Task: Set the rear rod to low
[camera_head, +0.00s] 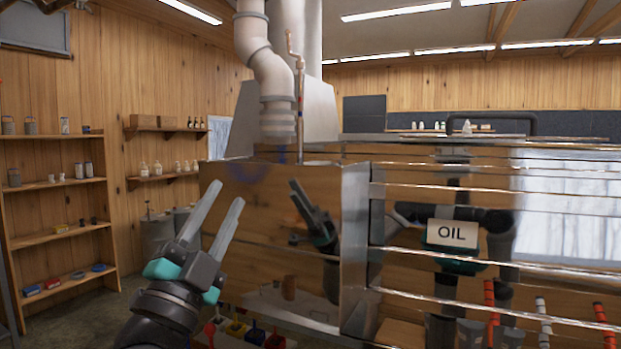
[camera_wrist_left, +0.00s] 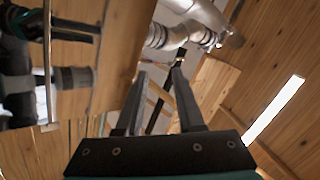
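My left gripper (camera_head: 227,193) is raised in front of the shiny steel side of the evaporator (camera_head: 355,230), its fingers apart and pointing up. In the left wrist view its two fingers (camera_wrist_left: 158,72) are spread with nothing held between them. A darker gripper shape in the steel looks like its reflection. Several striped rods show at the lower right, among them a red-and-dark one (camera_head: 490,310), a white-and-red one (camera_head: 543,322) and another red-striped one (camera_head: 604,325). I cannot tell which is the rear rod. They are well apart from the left gripper. My right gripper is not in view.
Metal rails (camera_head: 450,257) run along that side. Coloured-handled items (camera_head: 237,327) stand low beside my left arm. Wooden shelves (camera_head: 60,236) line the left wall. A thick pipe (camera_head: 268,70) rises above the steel.

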